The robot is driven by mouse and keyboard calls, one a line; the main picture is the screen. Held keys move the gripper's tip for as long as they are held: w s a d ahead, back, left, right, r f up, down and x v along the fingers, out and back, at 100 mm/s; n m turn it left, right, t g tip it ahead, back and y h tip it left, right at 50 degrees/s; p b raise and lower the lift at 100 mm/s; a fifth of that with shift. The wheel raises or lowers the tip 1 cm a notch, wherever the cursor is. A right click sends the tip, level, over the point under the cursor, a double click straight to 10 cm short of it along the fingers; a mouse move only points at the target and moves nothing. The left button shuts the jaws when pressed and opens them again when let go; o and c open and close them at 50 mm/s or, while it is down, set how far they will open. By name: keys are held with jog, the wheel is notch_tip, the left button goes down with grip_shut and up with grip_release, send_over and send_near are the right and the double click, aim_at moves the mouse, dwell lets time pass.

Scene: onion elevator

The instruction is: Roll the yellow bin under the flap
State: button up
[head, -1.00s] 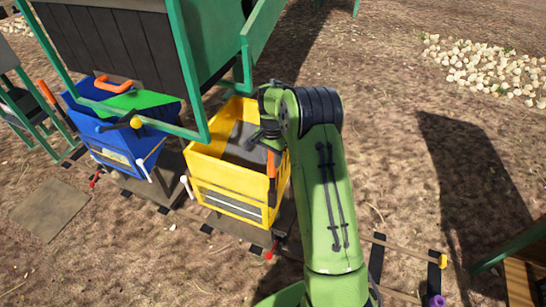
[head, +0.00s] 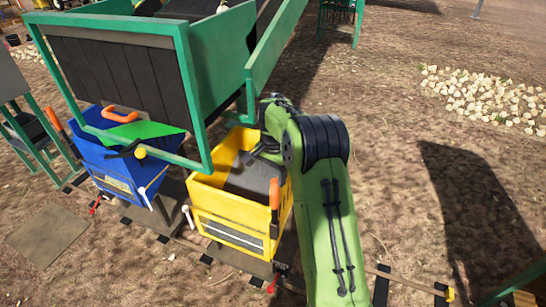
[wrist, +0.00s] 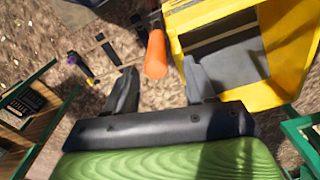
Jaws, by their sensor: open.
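The yellow bin (head: 228,208) stands on a rail track, right of a blue bin. An upright orange handle (head: 274,193) is on its right side. The green hopper frame above and to the left carries a dark slatted panel (head: 120,80), which appears to be the flap. The yellow bin sits to the right of this panel. In the wrist view my gripper (wrist: 158,70) is open, its two fingers on either side of the orange handle (wrist: 156,54); I cannot tell whether they touch it. The yellow bin (wrist: 295,60) fills the right there. In the head view my arm hides part of the bin.
The track (head: 400,283) runs on to the lower right. Pale stones (head: 485,95) lie at upper right.

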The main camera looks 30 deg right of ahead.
notch_tip(320, 180, up, 9)
jog(key=p, duration=0.1)
jog(key=shift+r, duration=0.15)
jog(key=s+a+r+n+t+h, duration=0.1)
jog(key=s+a+r+n, duration=0.25)
jog(key=s+r, duration=0.35)
jog(key=s+a+r+n+t, duration=0.25)
jog(key=s+a+r, duration=0.2)
jog(key=s, duration=0.35)
jog(key=s+a+f+n+t, duration=0.1)
jog(key=s+f+n, duration=0.1)
jog(key=s, duration=0.6)
jog(key=s+a+f+n+t+y, duration=0.1)
jog(key=s+a+n, duration=0.1)
jog(key=s+n, duration=0.2)
jog(key=s, duration=0.3)
jog(key=shift+s+a+f, duration=0.25)
jog(key=shift+s+f, duration=0.1)
